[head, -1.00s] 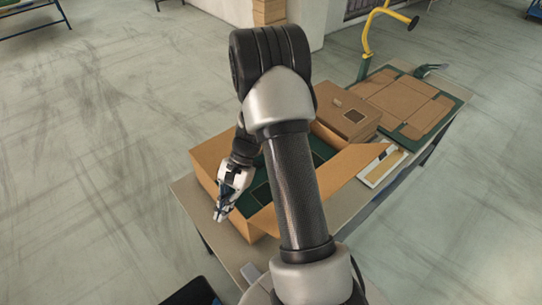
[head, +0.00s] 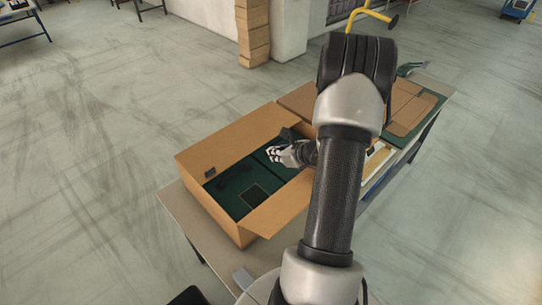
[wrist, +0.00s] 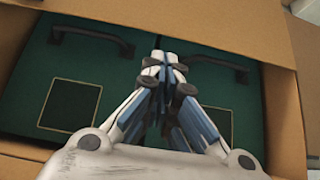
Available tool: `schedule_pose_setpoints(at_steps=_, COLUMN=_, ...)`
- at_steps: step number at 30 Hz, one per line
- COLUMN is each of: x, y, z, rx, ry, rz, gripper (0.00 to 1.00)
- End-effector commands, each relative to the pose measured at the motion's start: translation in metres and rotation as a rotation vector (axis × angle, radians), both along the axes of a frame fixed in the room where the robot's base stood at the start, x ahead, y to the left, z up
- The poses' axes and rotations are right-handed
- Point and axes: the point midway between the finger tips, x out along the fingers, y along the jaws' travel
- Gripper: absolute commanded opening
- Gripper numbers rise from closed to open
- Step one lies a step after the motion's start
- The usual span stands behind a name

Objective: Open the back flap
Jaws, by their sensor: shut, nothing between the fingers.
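An open brown cardboard box (head: 222,213) stands on the table. Two dark green cases (wrist: 70,85) with black handles lie inside it, side by side in the wrist view. A brown cardboard panel (head: 228,142) runs along the box's far side; I cannot tell clearly how much is flap and how much is wall. It also seems to cross the top of the wrist view (wrist: 215,28). Another flap (head: 278,210) spreads at the near right, partly hidden by my arm. My gripper (head: 272,155) is shut and empty over the green cases, near the far panel.
The table (head: 183,208) has a narrow bare strip at its left. Past the box are another brown carton (head: 297,98), mostly hidden, and flat cardboard (head: 408,108) on a green mat. A yellow-framed stand (head: 372,16) and stacked cartons (head: 253,32) stand behind.

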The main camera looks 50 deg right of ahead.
Motion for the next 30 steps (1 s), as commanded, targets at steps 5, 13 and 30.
schedule_pose_setpoints(at_steps=5, x=0.027, y=-0.001, z=-0.025, rx=0.001, ry=0.002, rz=0.004, gripper=0.0)
schedule_pose_setpoints(at_steps=13, x=0.057, y=-0.005, z=-0.047, rx=0.0, ry=0.001, rz=0.004, gripper=0.0)
schedule_pose_setpoints(at_steps=30, x=0.063, y=-0.006, z=-0.049, rx=0.0, ry=0.004, rz=0.004, gripper=0.0)
